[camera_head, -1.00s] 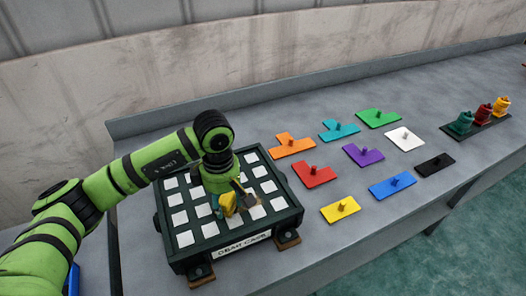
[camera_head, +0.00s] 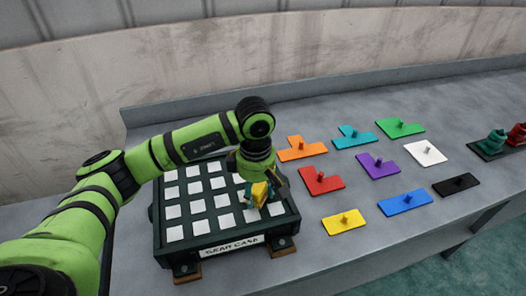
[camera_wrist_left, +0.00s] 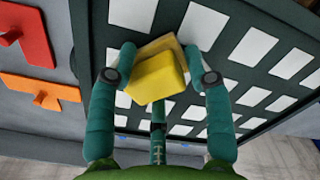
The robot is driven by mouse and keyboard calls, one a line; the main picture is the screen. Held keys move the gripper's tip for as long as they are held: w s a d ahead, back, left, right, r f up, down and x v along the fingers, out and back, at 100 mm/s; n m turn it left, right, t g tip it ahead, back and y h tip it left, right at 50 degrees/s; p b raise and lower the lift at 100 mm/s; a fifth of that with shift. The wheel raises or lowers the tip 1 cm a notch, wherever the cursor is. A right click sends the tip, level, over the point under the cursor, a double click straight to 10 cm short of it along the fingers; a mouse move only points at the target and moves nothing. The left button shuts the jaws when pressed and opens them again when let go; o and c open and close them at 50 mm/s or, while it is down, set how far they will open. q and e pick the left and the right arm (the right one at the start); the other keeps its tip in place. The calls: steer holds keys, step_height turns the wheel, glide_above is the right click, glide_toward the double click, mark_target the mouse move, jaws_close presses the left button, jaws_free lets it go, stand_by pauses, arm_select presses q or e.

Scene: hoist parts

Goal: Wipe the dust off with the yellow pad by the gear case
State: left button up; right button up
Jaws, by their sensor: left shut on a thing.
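The dark green gear case (camera_head: 283,232) sits on the bench, its labelled side facing me. Rows of pale square patches (camera_head: 196,206) cover its top; I cannot tell whether they are dust. My left gripper (camera_head: 258,192) is shut on the yellow pad (camera_head: 262,189), over the right part of the top. In the left wrist view, the pad (camera_wrist_left: 155,80) sits tilted between the two teal fingers (camera_wrist_left: 162,77), with pale patches behind it. I cannot tell whether the pad touches the top. The gripper and pad hide some patches at the right. My right gripper is not in view.
Several flat coloured pieces with knobs lie right of the case, including an orange one (camera_head: 301,149), a red one (camera_head: 320,180) and a yellow one (camera_head: 343,222). Dark red and green items (camera_head: 497,138) stand at the far right. A low lip and wall run behind.

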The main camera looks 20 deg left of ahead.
arm_select(q)
steer(key=shift+w+d+r+p, duration=0.15)
steer(key=shift+w+r+p, duration=0.1)
steer(key=shift+r, duration=0.35)
steer(key=shift+w+d+r+p, duration=0.15)
steer(key=shift+r+p, duration=0.1)
steer(key=shift+r, duration=0.3)
steer(key=shift+s+a+r+p, duration=0.2)
steer(key=shift+r+p, duration=0.1)
steer(key=shift+r, duration=0.3)
steer(key=shift+s+a+r+p, duration=0.1)
steer(key=shift+s+r+p, duration=0.15)
steer(key=shift+r, duration=0.35)
steer(key=shift+w+d+r+p, duration=0.1)
steer(key=shift+r+p, duration=0.2)
steer(key=shift+r, duration=0.25)
steer(key=shift+w+d+r+p, duration=0.1)
steer(key=shift+r+p, duration=0.15)
steer(key=shift+r, duration=0.3)
steer(key=shift+s+a+r+p, duration=0.1)
steer(key=shift+r+p, duration=0.2)
steer(key=shift+r, duration=0.4)
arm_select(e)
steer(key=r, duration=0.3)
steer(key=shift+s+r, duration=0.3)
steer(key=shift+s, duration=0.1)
